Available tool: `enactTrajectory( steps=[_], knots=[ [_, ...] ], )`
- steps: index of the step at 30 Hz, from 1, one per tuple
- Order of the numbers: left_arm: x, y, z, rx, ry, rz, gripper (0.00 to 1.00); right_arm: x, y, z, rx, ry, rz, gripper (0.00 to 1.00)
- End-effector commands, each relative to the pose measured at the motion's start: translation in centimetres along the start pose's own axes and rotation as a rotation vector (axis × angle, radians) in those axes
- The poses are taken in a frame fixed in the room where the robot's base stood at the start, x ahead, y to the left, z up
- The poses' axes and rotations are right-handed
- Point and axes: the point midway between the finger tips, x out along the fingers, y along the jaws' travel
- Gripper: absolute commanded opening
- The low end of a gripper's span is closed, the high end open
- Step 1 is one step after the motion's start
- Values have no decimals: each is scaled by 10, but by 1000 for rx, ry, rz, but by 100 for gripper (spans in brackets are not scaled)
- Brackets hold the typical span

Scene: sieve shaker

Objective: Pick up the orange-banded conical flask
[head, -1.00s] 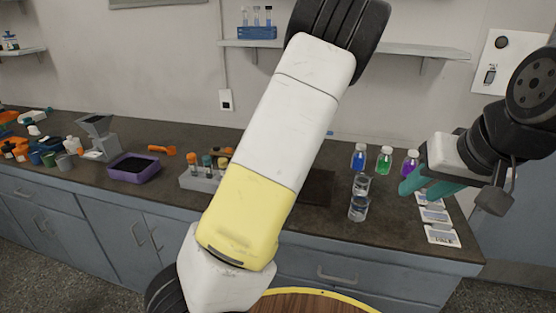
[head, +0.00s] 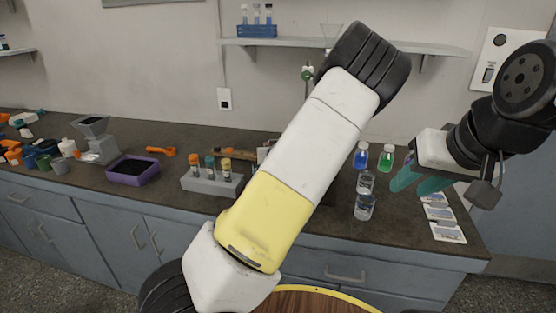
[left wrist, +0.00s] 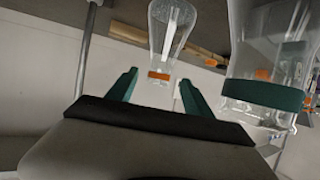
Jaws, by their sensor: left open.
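The clear conical flask (left wrist: 172,28) with an orange band (left wrist: 158,75) shows in the left wrist view, beyond and between the teal fingertips. My left gripper (left wrist: 158,88) is open and empty, with a finger on each side of the flask's banded part in the picture; I cannot tell how far off the flask is. A second clear flask with a green band (left wrist: 265,95) stands close on the right. In the head view my left arm hides that area and its own gripper. My right gripper (head: 418,180) has its teal fingers apart and empty, over the counter's right part.
A tube rack (head: 212,184) and purple tray (head: 134,170) stand left. A metal rod (left wrist: 86,50) rises left of my left gripper.

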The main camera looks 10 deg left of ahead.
Motion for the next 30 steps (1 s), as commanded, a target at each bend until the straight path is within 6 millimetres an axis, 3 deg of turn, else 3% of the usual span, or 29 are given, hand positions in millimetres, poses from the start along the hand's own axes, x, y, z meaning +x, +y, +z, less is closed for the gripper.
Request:
enactTrajectory(
  steps=[3,11,19,29,30],
  knots=[
    [20,0,0,1,1,-1,60,0,0,0,0,0,0,36],
    [42,-1,0,1,0,-1,60,0,0,0,0,0,0,36],
    [84,-1,0,3,0,-1,60,0,0,0,0,0,0,36],
    [93,0,0,0,-1,0,60,0,0,0,0,0,0,36],
    [93,0,0,0,-1,0,56,0,0,0,0,0,0,36]
  ],
)
